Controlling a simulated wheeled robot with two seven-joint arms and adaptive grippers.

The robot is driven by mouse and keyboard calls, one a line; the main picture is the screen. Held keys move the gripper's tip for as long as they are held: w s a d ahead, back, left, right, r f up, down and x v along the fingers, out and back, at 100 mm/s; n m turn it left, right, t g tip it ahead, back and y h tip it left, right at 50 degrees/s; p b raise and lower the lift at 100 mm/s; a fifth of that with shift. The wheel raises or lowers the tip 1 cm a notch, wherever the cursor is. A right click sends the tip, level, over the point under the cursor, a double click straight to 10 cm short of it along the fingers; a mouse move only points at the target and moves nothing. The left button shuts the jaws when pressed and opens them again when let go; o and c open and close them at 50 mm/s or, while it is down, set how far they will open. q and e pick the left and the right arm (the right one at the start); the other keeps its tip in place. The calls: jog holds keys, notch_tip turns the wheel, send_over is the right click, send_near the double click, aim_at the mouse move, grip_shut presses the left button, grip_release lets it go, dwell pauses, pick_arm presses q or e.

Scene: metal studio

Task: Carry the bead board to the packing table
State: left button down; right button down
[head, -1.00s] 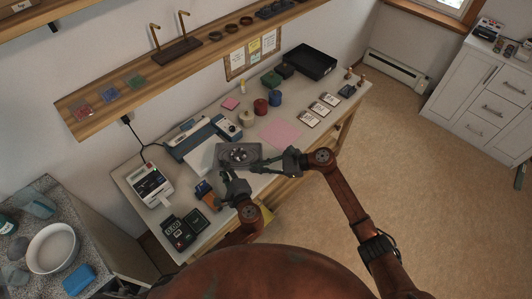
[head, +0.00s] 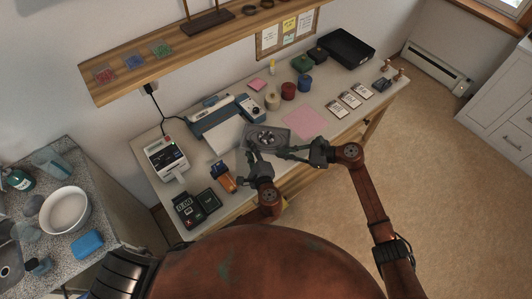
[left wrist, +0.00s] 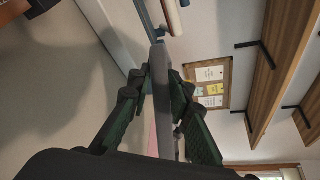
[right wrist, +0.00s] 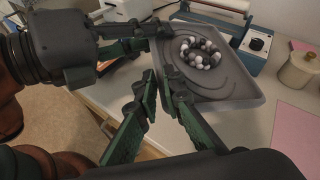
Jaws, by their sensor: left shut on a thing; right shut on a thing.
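The bead board (head: 268,137) is a grey tray with a ring of grey and white beads on it, seen closely in the right wrist view (right wrist: 235,85). It is over the front of the white-topped table. My left gripper (head: 253,153) is shut on its near left edge; the left wrist view shows the fingers (left wrist: 160,85) on the board's thin grey side. My right gripper (head: 285,153) is shut on its near right part; in the right wrist view the fingers (right wrist: 160,80) meet at the board's edge. I cannot tell whether the board touches the table.
A sink counter (head: 95,205) stands left. Open floor (head: 440,170) lies right.

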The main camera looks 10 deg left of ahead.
pick_arm(q)
jog(key=shift+f, duration=0.25)
pick_arm(e)
jog(key=shift+w, duration=0.1)
